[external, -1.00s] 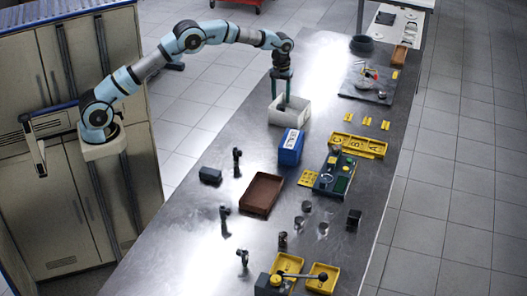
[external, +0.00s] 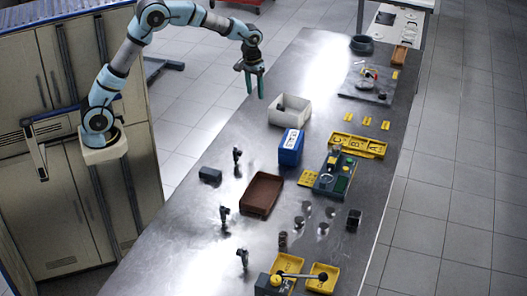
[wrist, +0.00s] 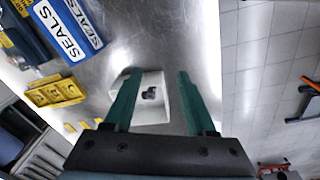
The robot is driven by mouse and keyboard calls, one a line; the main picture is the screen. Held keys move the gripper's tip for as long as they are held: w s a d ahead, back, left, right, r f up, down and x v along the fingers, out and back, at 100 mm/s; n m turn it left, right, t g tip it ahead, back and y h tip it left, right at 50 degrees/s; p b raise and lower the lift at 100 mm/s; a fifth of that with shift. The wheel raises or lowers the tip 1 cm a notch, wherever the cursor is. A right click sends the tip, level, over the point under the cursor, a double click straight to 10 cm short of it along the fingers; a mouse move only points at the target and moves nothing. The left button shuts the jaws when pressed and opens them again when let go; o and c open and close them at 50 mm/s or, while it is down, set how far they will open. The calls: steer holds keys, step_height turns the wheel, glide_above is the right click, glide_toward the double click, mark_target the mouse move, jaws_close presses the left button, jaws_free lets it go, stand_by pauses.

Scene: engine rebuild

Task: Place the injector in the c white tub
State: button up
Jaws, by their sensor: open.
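The white tub (external: 297,113) stands on the steel bench, left of the bench's middle toward the back. In the wrist view the tub (wrist: 161,118) shows between my fingers, with a small dark part, seemingly the injector (wrist: 149,93), lying inside it. My gripper (external: 256,87) is open and empty, raised above and to the left of the tub in the external view. Its green fingers (wrist: 156,75) are spread wide in the wrist view, with nothing between them but the view of the tub below. The tub's lettering cannot be seen.
A blue seals box (external: 290,147) stands just in front of the tub. A brown tray (external: 261,193) and several small dark parts lie nearer the front. Yellow bins (external: 358,145) and a green-grey device (external: 335,175) are to the right. Bare bench lies behind the tub.

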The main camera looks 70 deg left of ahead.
steer(key=s+f+m, duration=0.3)
steer(key=s, duration=1.1)
steer(key=s+f+m, duration=0.3)
steer(key=s, duration=1.1)
steer(key=shift+s+d+t, duration=0.2)
steer(key=shift+d+t, duration=0.2)
